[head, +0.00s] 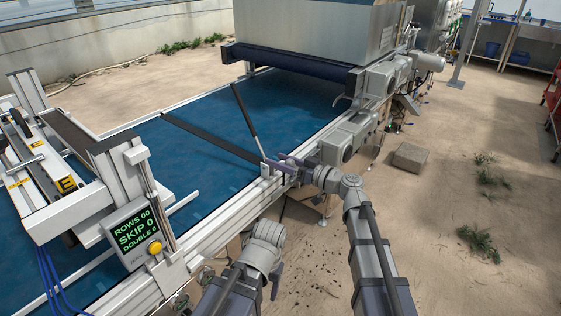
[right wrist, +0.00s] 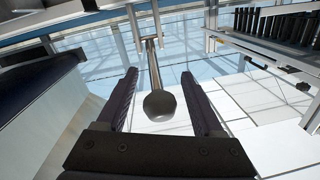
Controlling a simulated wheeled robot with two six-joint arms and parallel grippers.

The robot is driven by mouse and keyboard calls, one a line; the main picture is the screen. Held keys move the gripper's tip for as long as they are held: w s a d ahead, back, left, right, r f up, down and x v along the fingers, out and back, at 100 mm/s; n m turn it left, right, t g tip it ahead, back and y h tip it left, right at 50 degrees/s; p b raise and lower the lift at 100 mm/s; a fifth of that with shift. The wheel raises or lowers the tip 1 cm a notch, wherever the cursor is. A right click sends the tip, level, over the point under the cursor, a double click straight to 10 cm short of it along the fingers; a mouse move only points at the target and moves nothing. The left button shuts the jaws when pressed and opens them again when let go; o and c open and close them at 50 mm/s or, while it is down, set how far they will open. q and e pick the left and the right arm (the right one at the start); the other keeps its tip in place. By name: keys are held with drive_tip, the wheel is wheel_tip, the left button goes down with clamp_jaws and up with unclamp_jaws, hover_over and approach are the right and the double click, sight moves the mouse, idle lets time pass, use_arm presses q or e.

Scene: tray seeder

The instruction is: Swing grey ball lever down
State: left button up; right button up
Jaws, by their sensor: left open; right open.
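The grey ball (right wrist: 160,105) of the lever shows in the right wrist view, at the near end of a grey rod (right wrist: 153,65). It appears between the two open fingers of my right gripper (right wrist: 161,100), with a gap on each side; its depth between them is hard to judge. In the head view my right gripper (head: 286,166) is at the conveyor's near rail, where it hides the ball. My left gripper (head: 276,278) is open and empty, lower down, in front of the rail and away from the lever.
A dark bar (head: 212,139) lies diagonally over the blue belt (head: 210,112), and a thin upright rod (head: 244,108) stands near its end. The seeder display (head: 133,228) is at left. A grey block (head: 409,157) lies on the sand, which is mostly clear at right.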

clamp_jaws()
idle(0.5)
idle(0.8)
